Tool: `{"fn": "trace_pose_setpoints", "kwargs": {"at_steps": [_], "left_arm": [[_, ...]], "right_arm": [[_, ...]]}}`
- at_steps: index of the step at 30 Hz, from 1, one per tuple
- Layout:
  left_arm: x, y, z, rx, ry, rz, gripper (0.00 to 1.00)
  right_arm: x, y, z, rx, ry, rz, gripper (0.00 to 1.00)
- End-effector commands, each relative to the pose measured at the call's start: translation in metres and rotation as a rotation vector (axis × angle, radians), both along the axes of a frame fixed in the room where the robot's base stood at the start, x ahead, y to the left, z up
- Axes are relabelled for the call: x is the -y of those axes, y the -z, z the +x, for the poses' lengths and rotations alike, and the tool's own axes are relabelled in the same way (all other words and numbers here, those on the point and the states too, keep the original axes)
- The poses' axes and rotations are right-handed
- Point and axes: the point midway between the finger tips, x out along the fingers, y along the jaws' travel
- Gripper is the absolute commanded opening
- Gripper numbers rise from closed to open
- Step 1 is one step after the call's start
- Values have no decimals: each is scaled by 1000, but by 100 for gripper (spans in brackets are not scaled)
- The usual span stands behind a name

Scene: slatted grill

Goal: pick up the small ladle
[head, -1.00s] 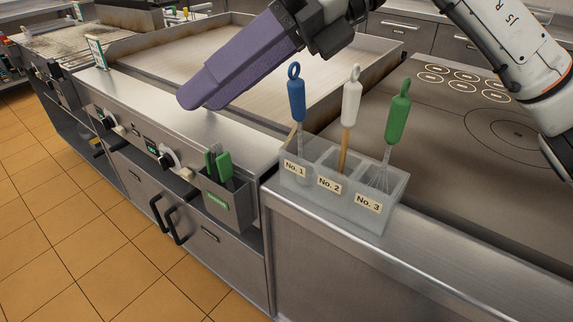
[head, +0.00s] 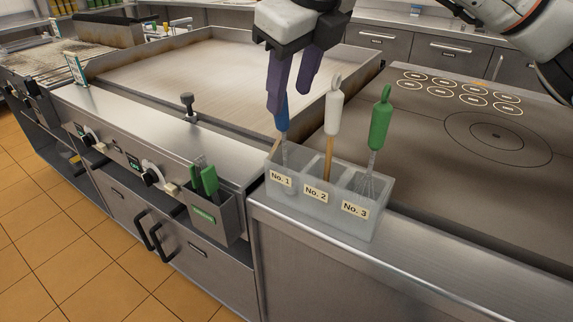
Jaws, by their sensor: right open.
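A holder (head: 357,225) with three compartments labelled No. 1, No. 2 and No. 3 stands on the counter. A blue-handled utensil (head: 282,122) stands in No. 1; its head is in the compartment and I cannot make out its shape, so I cannot confirm it is the small ladle. My right gripper (head: 291,100) has purple fingers pointing down and spread apart. One finger overlaps the top of the blue handle and hides it; I cannot tell whether they touch. My left gripper is not in view.
A white-handled utensil with a wooden shaft (head: 333,112) stands in No. 2 and a green-handled whisk (head: 380,118) in No. 3, both close to the gripper. A metal box with green-handled tools (head: 206,183) hangs on the front left. A flat griddle (head: 205,70) lies behind.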

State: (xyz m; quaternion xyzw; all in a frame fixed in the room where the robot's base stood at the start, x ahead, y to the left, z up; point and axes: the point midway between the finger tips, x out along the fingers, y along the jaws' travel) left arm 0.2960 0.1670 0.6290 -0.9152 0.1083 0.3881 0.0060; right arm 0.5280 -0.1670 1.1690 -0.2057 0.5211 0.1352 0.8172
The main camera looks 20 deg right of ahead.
Motion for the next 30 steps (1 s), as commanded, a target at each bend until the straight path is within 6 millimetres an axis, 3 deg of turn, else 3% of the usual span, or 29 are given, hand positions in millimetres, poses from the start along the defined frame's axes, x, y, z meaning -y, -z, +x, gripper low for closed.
{"fn": "trace_pose_setpoints", "kwargs": {"at_steps": [18,26,30], "left_arm": [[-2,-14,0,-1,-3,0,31],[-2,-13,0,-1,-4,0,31],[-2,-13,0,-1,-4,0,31]], "right_arm": [[-6,63,31,0,-2,4,42],[-6,67,32,1,-2,4,42],[-6,67,32,1,-2,4,22]]}}
